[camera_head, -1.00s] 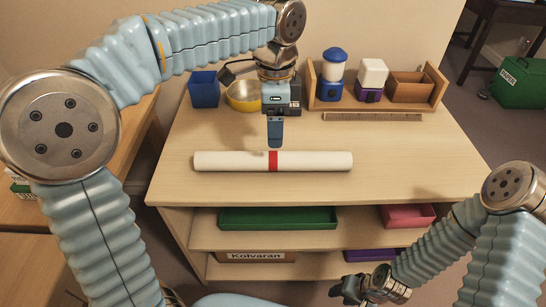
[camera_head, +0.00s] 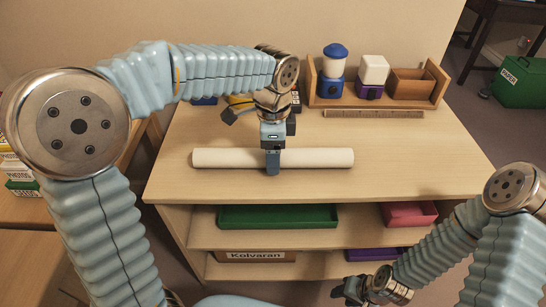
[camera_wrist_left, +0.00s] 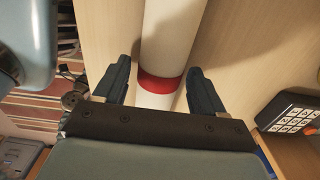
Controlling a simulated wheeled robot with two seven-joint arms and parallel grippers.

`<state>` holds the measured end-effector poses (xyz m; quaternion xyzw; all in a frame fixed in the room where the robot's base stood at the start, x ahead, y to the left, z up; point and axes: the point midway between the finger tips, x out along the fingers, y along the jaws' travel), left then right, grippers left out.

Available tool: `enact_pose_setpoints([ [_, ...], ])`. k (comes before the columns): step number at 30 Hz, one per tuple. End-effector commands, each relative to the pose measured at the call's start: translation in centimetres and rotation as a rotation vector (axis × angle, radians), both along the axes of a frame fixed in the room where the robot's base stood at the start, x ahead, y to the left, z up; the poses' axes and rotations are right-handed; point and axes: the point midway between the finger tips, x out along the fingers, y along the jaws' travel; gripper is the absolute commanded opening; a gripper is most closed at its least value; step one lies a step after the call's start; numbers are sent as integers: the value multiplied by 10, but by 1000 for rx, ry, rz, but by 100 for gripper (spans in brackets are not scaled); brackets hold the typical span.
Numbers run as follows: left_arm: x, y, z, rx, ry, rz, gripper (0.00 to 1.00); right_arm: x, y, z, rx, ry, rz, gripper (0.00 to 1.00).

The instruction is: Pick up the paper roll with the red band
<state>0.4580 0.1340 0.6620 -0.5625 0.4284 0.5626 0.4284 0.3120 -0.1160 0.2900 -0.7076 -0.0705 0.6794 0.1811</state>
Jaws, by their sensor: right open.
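The white paper roll (camera_head: 315,158) lies sideways on the wooden desk top (camera_head: 400,165). Its red band is hidden behind my left gripper in the head view, but the band (camera_wrist_left: 160,83) shows in the left wrist view. My left gripper (camera_head: 272,168) is over the middle of the roll, pointing down. In the left wrist view its two fingers (camera_wrist_left: 158,92) are apart, one on each side of the roll at the band, with gaps visible. My right gripper (camera_head: 350,290) is open and empty, low at the front right, away from the desk top.
A wooden organizer (camera_head: 440,84) at the back holds a blue-lidded jar (camera_head: 333,62) and a white block (camera_head: 374,70). A ruler (camera_head: 373,114) lies before it. Below are a green tray (camera_head: 278,217) and a pink tray (camera_head: 409,214). A dark keypad device (camera_wrist_left: 293,116) is near the roll's rear side.

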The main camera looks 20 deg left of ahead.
Motion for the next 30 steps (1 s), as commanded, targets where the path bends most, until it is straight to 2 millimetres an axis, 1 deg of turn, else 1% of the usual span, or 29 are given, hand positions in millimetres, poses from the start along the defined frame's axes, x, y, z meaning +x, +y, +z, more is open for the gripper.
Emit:
enact_pose_setpoints([
  [1, 0, 0, 0, 0, 0, 0, 62, 0, 0, 0, 0, 0, 0, 43],
  [10, 0, 0, 0, 0, 0, 0, 16, 0, 0, 0, 0, 0, 0, 43],
  [17, 0, 0, 2, -1, -1, 0, 16, 0, 0, 0, 0, 0, 0, 43],
  [20, 1, 0, 10, -1, -2, 0, 16, 0, 1, 2, 1, 0, 1, 43],
  [23, 1, -1, 28, -2, -4, 0, 16, -1, 1, 6, 2, 1, 3, 43],
  [24, 0, -2, 38, -3, -5, -1, 16, -1, 2, 7, 3, 1, 4, 43],
  [26, -10, -11, 50, -3, -5, -5, 16, -1, 2, 7, 3, 1, 4, 43],
  [30, -31, -30, 85, -3, -5, -4, 16, -1, 3, 11, 5, 2, 6, 43],
])
